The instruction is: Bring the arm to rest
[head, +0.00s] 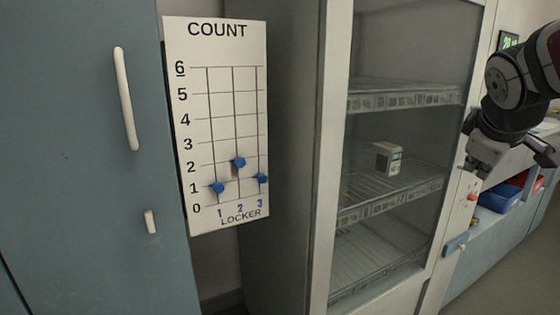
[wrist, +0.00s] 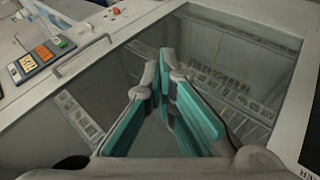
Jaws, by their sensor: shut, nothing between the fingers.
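My arm (head: 525,75) is bent at the upper right of the head view, in front of the right side of the glass-fronted cabinet. My gripper (head: 490,150) hangs at its end, dark and grey, partly cut by the view's detail. In the wrist view my gripper (wrist: 165,70) has its teal-padded fingers brought together at the tips with nothing between them. It points toward the cabinet's glass door (wrist: 220,60), and the gap to the glass cannot be judged.
The cabinet's wire shelves (head: 400,97) show, with a small box (head: 388,158) on the middle one. A count board (head: 215,120) has blue sliders near 1, 2 and 1. A blue locker (head: 80,150) stands left. A blue bin (head: 497,195) sits under the right counter.

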